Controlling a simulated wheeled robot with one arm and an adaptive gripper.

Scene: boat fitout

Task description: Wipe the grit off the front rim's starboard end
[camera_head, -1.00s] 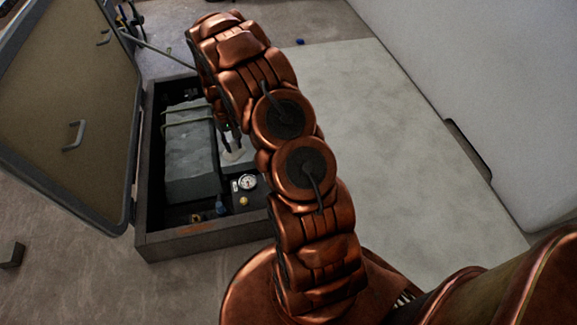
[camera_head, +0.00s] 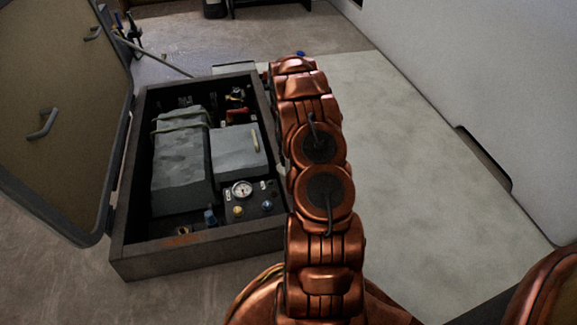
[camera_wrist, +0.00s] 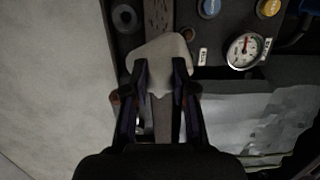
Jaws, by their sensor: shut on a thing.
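My gripper (camera_wrist: 161,72) is shut on a pale wiping pad (camera_wrist: 160,48) in the wrist view. The pad is over the box's right-hand rim (camera_wrist: 162,120); I cannot tell whether it touches. Brown speckled grit (camera_wrist: 158,14) shows on the rim strip just beyond the pad. In the head view my arm hides the gripper, and only a sliver of pad (camera_head: 283,169) shows. The front rim (camera_head: 200,242) of the open box runs across its near side, with an orange-brown patch (camera_head: 183,239) left of its middle. My arm covers its right end.
Inside the box are a strapped grey block (camera_head: 180,165), a smaller grey block (camera_head: 238,150), a gauge (camera_head: 241,189) and several coloured knobs. The raised lid (camera_head: 60,110) stands at left. A pale panel (camera_head: 420,150) lies clear at right, beside a white wall (camera_head: 480,70).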

